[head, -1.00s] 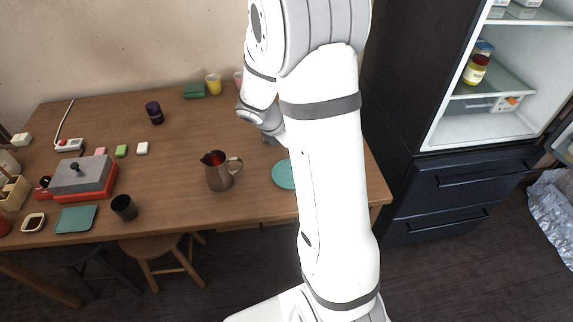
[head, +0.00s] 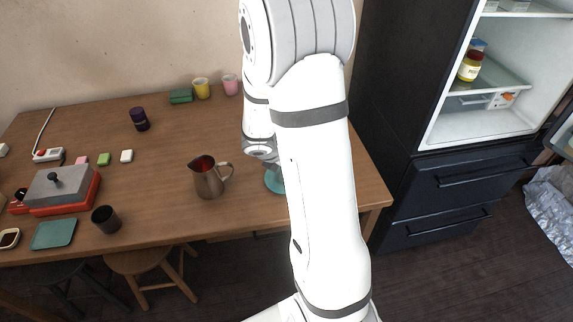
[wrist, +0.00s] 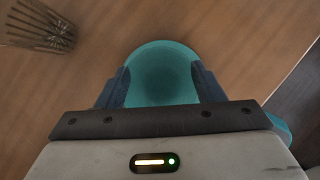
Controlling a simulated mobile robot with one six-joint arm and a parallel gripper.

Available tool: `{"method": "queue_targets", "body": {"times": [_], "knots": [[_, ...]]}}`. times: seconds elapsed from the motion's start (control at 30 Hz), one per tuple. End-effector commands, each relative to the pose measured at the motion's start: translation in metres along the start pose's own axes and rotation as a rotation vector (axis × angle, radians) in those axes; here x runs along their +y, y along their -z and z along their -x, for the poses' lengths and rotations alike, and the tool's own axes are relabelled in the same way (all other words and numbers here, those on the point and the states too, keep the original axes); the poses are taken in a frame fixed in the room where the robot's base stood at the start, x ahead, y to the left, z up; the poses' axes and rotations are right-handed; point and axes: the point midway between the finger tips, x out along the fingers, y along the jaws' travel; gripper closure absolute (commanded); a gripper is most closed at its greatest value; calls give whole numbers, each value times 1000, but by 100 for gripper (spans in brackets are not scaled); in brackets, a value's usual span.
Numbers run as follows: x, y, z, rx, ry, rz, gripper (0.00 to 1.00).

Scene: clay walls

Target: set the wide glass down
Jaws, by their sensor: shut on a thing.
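The wide glass (wrist: 160,72), teal and see-through, is between the two fingers of my gripper (wrist: 160,88) in the wrist view. The gripper is shut on it, and wooden tabletop shows behind it. The picture does not settle whether its base touches the table. A teal edge (wrist: 280,126) shows at the right in the wrist view.
A metal pitcher (head: 209,182) stands left of my wrist. Yellow (head: 202,88) and pink (head: 230,85) cups stand at the back. A ribbed brown object (wrist: 40,28) is at upper left in the wrist view. The open fridge (head: 480,115) is at the right. Bare tabletop lies behind the pitcher.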

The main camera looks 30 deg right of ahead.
Motion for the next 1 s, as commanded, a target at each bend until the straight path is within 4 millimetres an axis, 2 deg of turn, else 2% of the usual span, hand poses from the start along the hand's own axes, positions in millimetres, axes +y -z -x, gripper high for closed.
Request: {"method": "queue_targets", "body": {"times": [0.33,0.37,0.6,0.87,1.0], "knots": [[0,2,-4,-1,1,-2,65],[0,1,-3,-1,1,-2,37],[-1,0,-2,-1,1,-3,17],[-1,0,-1,-1,2,-3,17],[0,-3,11,-3,-1,-5,17]]}}
